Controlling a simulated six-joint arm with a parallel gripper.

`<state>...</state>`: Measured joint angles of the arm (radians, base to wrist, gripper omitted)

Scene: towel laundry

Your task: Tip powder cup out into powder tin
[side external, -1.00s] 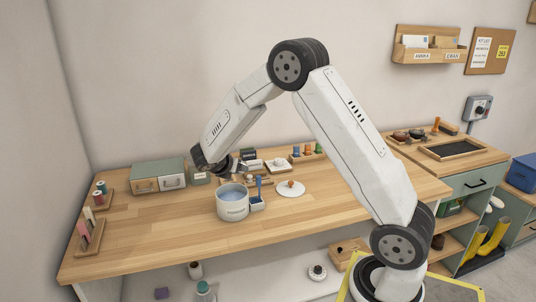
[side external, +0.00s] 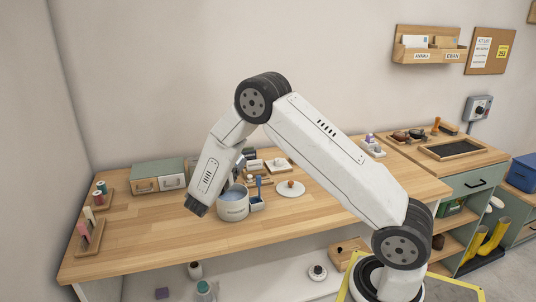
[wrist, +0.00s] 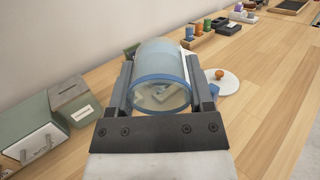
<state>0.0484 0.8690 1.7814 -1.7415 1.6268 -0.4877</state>
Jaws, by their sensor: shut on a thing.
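In the wrist view a clear blue cup (wrist: 161,62) sits between the two fingers of my gripper (wrist: 163,85), which is shut on it. A round blue-rimmed end faces the camera, and pale shapes show inside or through it. I cannot tell whether it holds powder. In the side view my wrist hides most of my gripper (side external: 240,165), which is above and behind the white pot. A grey-green labelled box (wrist: 68,92) with a dark slot in its top stands left of the gripper in the wrist view. I cannot tell whether it is the powder tin.
A white pot (side external: 233,210) with blue contents stands below my wrist, a blue-handled tool (side external: 258,190) beside it. A white lid (side external: 291,189) with an orange knob lies to the right. A green drawer box (side external: 158,176) stands at the back.

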